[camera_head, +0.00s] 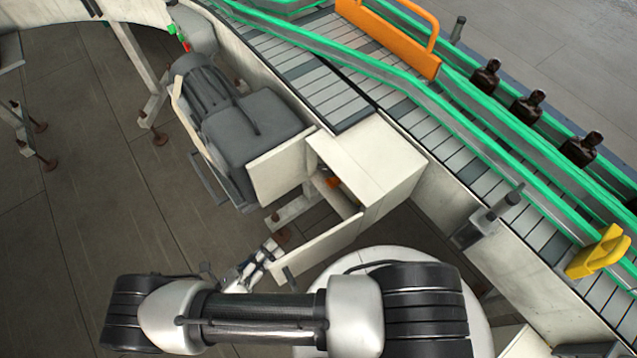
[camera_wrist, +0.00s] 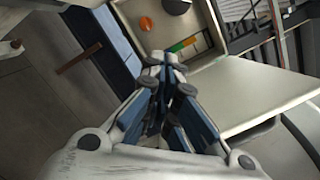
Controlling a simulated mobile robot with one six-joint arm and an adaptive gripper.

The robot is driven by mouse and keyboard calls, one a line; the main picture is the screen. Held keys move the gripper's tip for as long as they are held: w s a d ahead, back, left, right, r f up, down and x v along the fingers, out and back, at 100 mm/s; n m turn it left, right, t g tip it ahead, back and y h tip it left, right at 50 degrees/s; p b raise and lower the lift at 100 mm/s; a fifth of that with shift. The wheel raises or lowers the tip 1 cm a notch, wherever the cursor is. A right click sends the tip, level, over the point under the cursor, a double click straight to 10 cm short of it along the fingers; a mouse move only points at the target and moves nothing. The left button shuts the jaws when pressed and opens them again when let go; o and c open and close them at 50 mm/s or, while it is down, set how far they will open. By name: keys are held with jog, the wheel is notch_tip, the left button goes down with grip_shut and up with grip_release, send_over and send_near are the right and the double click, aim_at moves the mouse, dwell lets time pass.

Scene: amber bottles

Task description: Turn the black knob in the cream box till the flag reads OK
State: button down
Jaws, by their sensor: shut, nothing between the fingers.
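The cream box (camera_head: 378,160) is open beside the conveyor in the head view; its interior (camera_wrist: 208,62) shows in the wrist view. Inside, a dark round knob (camera_wrist: 177,5) is partly cut off by the top edge of the wrist view. A strip with green, yellow and orange parts (camera_wrist: 183,45) lies below it; I cannot read any word on it. My gripper (camera_wrist: 167,68) is shut and empty, pointing toward the box's opening, apart from the knob. In the head view my gripper (camera_head: 262,256) is small, left of the open door.
An orange knob (camera_wrist: 146,23) sits left of the dark one. The open cream door (camera_head: 322,244) juts out near my gripper. A grey motor (camera_head: 235,110) stands left of the box. The conveyor (camera_head: 440,130) carries amber bottles (camera_head: 527,106) along its far lane.

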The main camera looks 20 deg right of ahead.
jog(key=shift+n+t, duration=0.6)
jog(key=shift+n, duration=0.1)
jog(key=x, duration=0.6)
jog(key=f+x, duration=0.1)
jog(key=x, duration=1.3)
jog(key=shift+s+d+f, duration=0.15)
jog(key=shift+s+d, duration=0.1)
jog(key=shift+d, duration=0.15)
jog(key=w+r, duration=0.1)
jog(key=w+a+r, duration=0.1)
jog(key=shift+w+a+r, duration=0.2)
jog(key=shift+w+r, duration=0.05)
jog(key=shift+w, duration=0.15)
